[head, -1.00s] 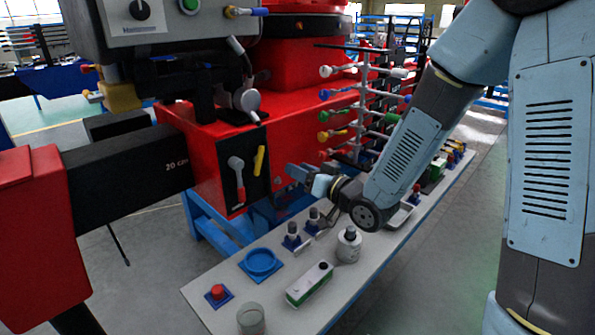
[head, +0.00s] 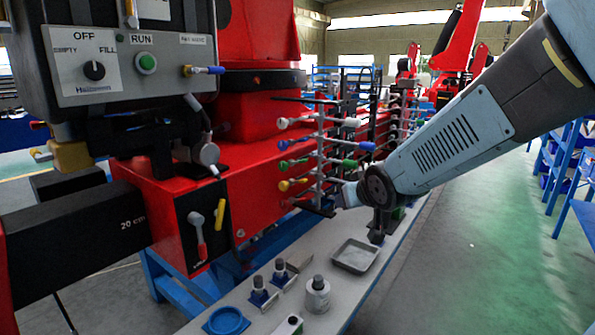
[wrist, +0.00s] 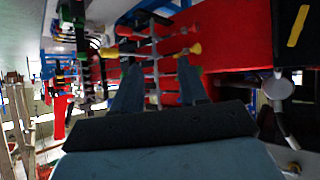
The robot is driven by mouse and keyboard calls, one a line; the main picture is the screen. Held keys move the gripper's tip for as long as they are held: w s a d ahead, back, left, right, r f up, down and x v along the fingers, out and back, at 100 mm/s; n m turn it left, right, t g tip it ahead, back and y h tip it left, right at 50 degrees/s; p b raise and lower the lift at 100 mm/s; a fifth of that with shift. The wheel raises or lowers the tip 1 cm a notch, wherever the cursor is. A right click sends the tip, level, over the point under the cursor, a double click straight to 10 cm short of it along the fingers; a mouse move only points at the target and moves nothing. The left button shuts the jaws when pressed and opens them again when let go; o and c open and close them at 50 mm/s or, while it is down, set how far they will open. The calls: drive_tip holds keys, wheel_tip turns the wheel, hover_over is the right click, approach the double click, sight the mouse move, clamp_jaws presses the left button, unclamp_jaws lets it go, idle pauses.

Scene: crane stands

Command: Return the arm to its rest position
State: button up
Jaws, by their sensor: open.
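My light-blue and grey arm reaches in from the upper right in the head view. My gripper (head: 350,195) is at its end, in front of the rack of coloured levers (head: 320,155) and above the grey bench (head: 365,297). Its fingers are small and partly hidden there by the arm's wrist. In the wrist view my gripper (wrist: 160,88) shows two dark fingers spread apart with nothing between them. The lever rack (wrist: 153,50) stands behind the fingers in that view. I cannot tell whether any finger touches a lever.
A control box (head: 110,70) and red crane beam (head: 165,215) fill the left. The green floor (head: 480,230) at right is open.

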drive_tip(key=s+d+r+m+g+h, duration=0.1)
drive_tip(key=s+d, duration=0.4)
drive_tip(key=s, duration=0.5)
drive_tip(key=s+d+r+m+g+h, duration=0.1)
drive_tip(key=s+d+r+g, duration=0.3)
drive_tip(key=s, duration=0.7)
drive_tip(key=shift+d+m+h, duration=0.3)
drive_tip(key=shift+d+m, duration=0.4)
drive_tip(key=shift+d, duration=0.25)
